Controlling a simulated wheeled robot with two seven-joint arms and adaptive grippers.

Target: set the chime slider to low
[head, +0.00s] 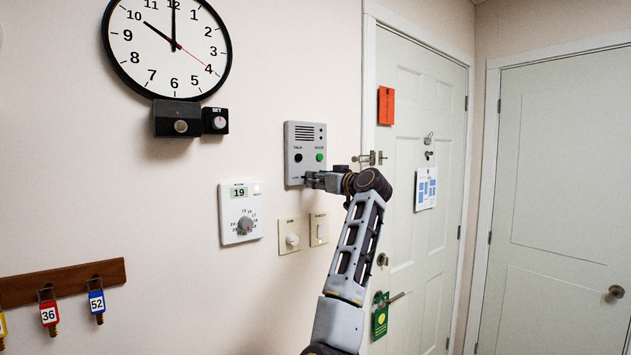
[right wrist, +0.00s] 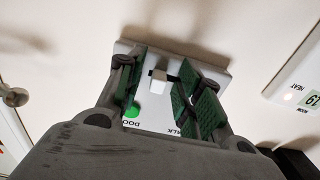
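The grey intercom panel (head: 305,145) is on the wall beside the door frame, with a speaker grille, a black talk button (head: 298,158) and a green door button (head: 320,157). My right gripper (head: 308,180) is at its lower edge and hides most of the slider there. In the right wrist view, which shows the panel upside down, the pale slider knob (right wrist: 158,80) stands between the green-padded fingers of my right gripper (right wrist: 162,86). The fingers are open, with a gap visible on each side of the knob. My left gripper is out of view.
A thermostat (head: 240,212), a round dimmer knob (head: 292,240) and a light switch (head: 319,229) are on the wall near my right arm. A clock (head: 165,45) hangs above left. Key hooks (head: 62,282) are lower left. Doors stand to the right.

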